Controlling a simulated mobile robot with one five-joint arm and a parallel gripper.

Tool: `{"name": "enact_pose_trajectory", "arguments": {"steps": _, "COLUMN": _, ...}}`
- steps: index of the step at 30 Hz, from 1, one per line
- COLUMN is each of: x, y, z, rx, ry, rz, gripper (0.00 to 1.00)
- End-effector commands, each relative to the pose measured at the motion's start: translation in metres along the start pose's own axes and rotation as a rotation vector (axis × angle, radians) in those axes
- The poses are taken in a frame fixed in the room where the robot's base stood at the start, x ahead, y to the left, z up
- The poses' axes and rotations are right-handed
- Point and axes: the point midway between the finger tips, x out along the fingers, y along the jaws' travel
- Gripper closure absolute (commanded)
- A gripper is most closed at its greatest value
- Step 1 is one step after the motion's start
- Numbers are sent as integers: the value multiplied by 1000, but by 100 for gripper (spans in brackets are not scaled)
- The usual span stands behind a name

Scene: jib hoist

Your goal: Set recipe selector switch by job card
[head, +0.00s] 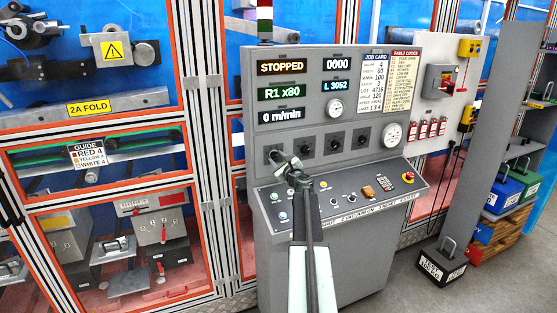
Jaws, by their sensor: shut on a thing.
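The grey control console (330,245) stands in the middle with a row of dark rotary switches on its front, such as one (335,145) right of my gripper. My gripper (284,163) is at the left end of this row, shut on what appears to be the leftmost switch, which it mostly hides. The switch's pointer position and label cannot be read. The job card (374,78) is a white panel at the upper right; its top line seems to show a 4. The green display (281,92) reads "R1 x80".
The status display (279,67) reads STOPPED. The sloped desk (340,195) has small buttons and a red emergency stop (408,177) at right. A guarded machine with orange frames is at left. A black weight (441,266) sits on the floor at right.

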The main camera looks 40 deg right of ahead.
Motion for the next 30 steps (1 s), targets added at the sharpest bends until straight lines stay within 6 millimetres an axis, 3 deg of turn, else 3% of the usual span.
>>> {"name": "enact_pose_trajectory", "arguments": {"steps": 12, "x": -1, "y": 1, "z": -1, "rx": 156, "ry": 2, "rz": -1, "gripper": 100}}
{"name": "enact_pose_trajectory", "arguments": {"steps": 27, "x": -1, "y": 1, "z": -1, "rx": 174, "ry": 1, "rz": -1, "gripper": 100}}
{"name": "enact_pose_trajectory", "arguments": {"steps": 28, "x": -1, "y": 0, "z": -1, "rx": 174, "ry": 1, "rz": -1, "gripper": 58}}
{"name": "enact_pose_trajectory", "arguments": {"steps": 30, "x": -1, "y": 1, "z": -1, "rx": 174, "ry": 1, "rz": -1, "gripper": 42}}
